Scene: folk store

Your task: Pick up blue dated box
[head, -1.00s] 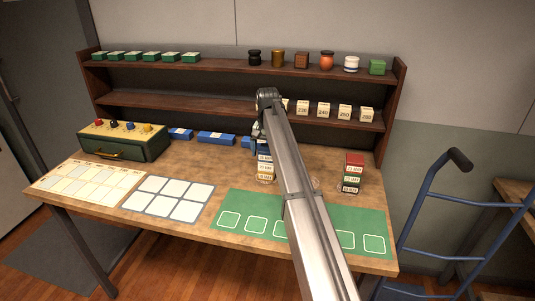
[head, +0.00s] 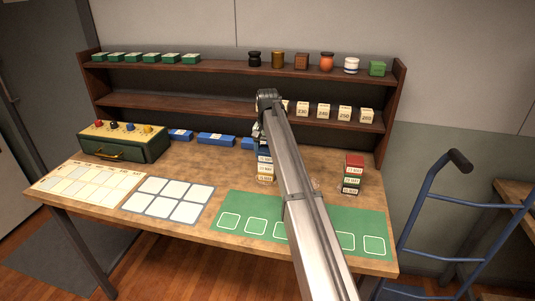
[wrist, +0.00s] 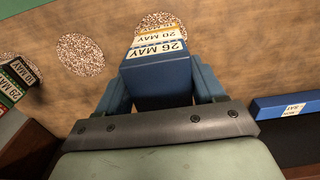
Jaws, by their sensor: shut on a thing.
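The blue dated box (wrist: 157,78) is in the wrist view, with a white "26 MAY" label on its end. My gripper (wrist: 160,88) is shut on it, with a blue finger on each side. A "20 MAY" box (wrist: 155,38) shows just beyond it, with a yellow edge behind. I cannot tell whether the blue box still touches it. In the head view the stack of dated boxes (head: 265,169) stands on the table, partly behind my arm. There the gripper and the held box are mostly hidden by the arm.
A stack of red, green and black dated boxes (head: 353,174) stands to the right. Blue boxes (head: 215,138) lie at the back below the shelf unit (head: 180,101). A green mat (head: 263,210) with marked squares lies in front. A green drawer box (head: 122,142) stands at left.

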